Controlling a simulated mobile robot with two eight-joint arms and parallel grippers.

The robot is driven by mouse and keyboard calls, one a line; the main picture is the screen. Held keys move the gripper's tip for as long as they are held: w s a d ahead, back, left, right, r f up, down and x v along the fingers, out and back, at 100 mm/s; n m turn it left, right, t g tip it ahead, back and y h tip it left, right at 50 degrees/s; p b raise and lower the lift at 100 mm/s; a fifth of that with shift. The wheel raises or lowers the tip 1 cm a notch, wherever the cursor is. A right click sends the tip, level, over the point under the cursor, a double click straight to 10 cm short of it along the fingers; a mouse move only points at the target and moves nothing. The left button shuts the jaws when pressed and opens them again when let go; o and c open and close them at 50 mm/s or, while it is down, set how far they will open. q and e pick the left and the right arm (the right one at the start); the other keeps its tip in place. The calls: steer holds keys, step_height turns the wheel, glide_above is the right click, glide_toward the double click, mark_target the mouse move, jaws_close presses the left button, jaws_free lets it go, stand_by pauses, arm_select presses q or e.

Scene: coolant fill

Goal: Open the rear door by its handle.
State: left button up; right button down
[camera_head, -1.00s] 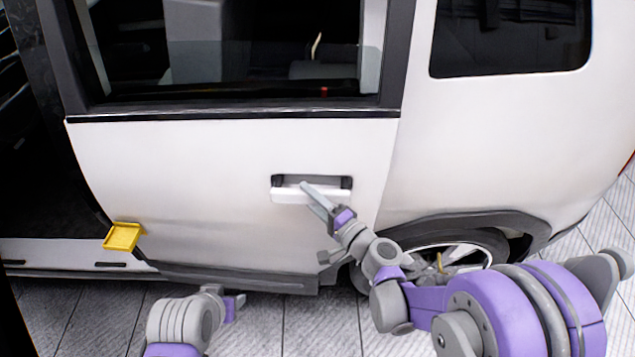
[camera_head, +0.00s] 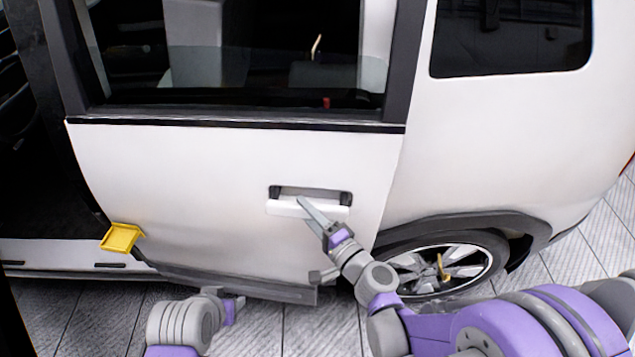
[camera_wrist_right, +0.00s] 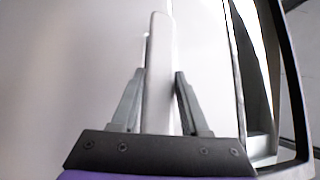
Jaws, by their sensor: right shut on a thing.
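The white rear door (camera_head: 200,180) fills the middle of the head view, with a dark window above. Its white handle (camera_head: 283,208) is a horizontal bar in front of a dark recess. My right gripper (camera_head: 305,204) is shut on the handle. In the right wrist view the pale handle bar (camera_wrist_right: 158,70) runs between the two grey fingers of the gripper (camera_wrist_right: 160,80). A gap shows beside the door's edge there, so the door stands slightly ajar. My left gripper (camera_head: 236,304) is low in the head view, apart from the door; its jaws are unclear.
A yellow tray-like piece (camera_head: 122,238) sits at the door's lower left corner, by the open, dark front doorway (camera_head: 35,170). The rear wheel (camera_head: 445,268) is right of the door, near my right arm. Grey plank-like floor (camera_head: 285,335) lies below.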

steer(key=shift+s, duration=0.2)
steer(key=shift+m+t+h, duration=0.4)
steer(key=shift+m+h, duration=0.1)
steer(key=shift+h, duration=0.1)
steer(key=shift+s+a, duration=0.2)
steer(key=shift+s, duration=0.5)
steer(key=shift+s+a, duration=0.2)
steer(key=shift+s, duration=0.5)
steer(key=shift+s+a, duration=0.2)
steer(key=shift+s, duration=0.5)
